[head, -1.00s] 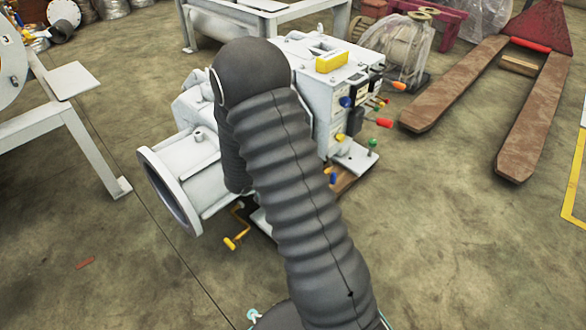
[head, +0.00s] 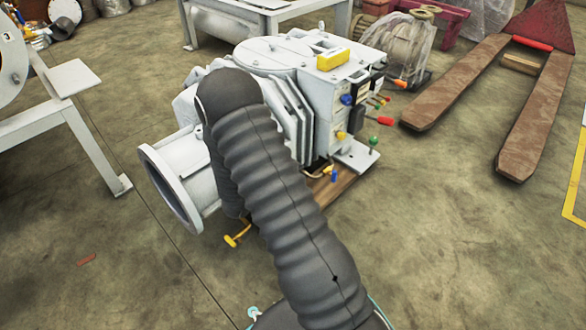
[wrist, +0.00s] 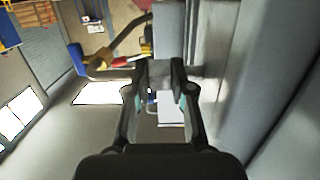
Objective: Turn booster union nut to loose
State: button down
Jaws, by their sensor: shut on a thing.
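My gripper (wrist: 161,72) shows in the wrist view, its two fingers drawn in on a small grey part between the tips. That part is mostly covered by the fingers, and I cannot make out for certain that it is the booster union nut. In the head view my dark ribbed arm hides the gripper and whatever it holds. The pale grey vacuum pump (head: 268,58) stands below and behind the arm. A curved brownish pipe (wrist: 128,33) runs near the fingertips in the wrist view, with a blue-handled fitting (wrist: 77,58) at its left end.
A large round flange (head: 170,188) juts from the pump's left. A yellow crank handle (head: 236,236) is low beside it. Coloured levers (head: 385,120) stick out on the right. A grey wall-like surface (wrist: 265,60) is close at right in the wrist view.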

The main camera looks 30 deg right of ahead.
jog(key=c, duration=1.3)
grip_release()
jog(key=shift+a, duration=0.1)
jog(key=v, duration=1.2)
